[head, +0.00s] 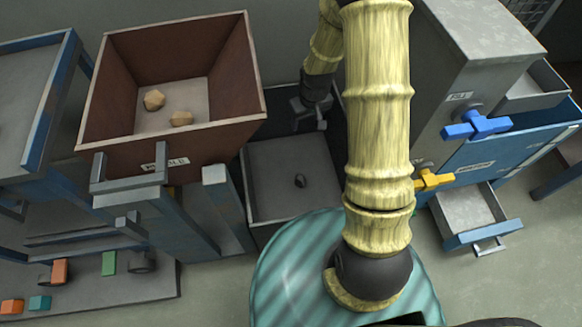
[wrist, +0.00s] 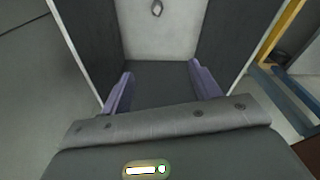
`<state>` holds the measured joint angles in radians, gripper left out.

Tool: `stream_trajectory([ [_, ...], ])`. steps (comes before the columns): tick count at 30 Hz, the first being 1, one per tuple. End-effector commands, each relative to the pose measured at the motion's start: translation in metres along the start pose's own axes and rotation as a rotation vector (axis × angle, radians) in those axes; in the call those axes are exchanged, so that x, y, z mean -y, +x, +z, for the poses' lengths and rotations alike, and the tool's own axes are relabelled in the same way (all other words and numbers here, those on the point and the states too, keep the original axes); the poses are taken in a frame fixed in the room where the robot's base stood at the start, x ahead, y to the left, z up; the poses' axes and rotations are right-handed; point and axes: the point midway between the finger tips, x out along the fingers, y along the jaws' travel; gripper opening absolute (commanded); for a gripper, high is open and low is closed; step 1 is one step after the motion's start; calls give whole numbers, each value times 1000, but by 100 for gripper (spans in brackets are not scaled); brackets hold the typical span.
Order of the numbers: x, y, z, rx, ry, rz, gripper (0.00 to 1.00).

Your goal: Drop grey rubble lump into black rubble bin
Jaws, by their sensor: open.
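The black rubble bin (head: 268,205) stands open in the middle of the head view, with dark walls and a grey floor. The grey rubble lump (head: 300,181) lies on that floor. It also shows at the top of the wrist view (wrist: 157,8). My gripper (head: 309,118) is over the far part of the bin. In the wrist view my gripper (wrist: 160,70) has its two purple-grey fingers apart with nothing between them. The lump is apart from the fingers. Part of the bin's right side is hidden behind my arm.
A brown box (head: 185,135) with two tan lumps stands left of the bin. A grey cabinet with a blue handle (head: 475,125), a yellow handle (head: 434,180) and an open lower drawer (head: 468,210) is on the right. Coloured blocks lie on a low shelf at lower left.

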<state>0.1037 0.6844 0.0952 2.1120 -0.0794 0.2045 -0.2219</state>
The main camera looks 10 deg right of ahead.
Motion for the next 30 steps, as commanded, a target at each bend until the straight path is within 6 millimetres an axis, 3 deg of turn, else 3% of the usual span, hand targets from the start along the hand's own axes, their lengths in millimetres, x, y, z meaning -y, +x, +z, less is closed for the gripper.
stream_trajectory([
  [1,0,-16,-1,-3,0,1,62],
  [6,0,-50,-1,-3,-1,1,62],
  [13,0,-86,-1,-2,0,1,62],
  [30,-5,-94,2,1,10,2,62],
])
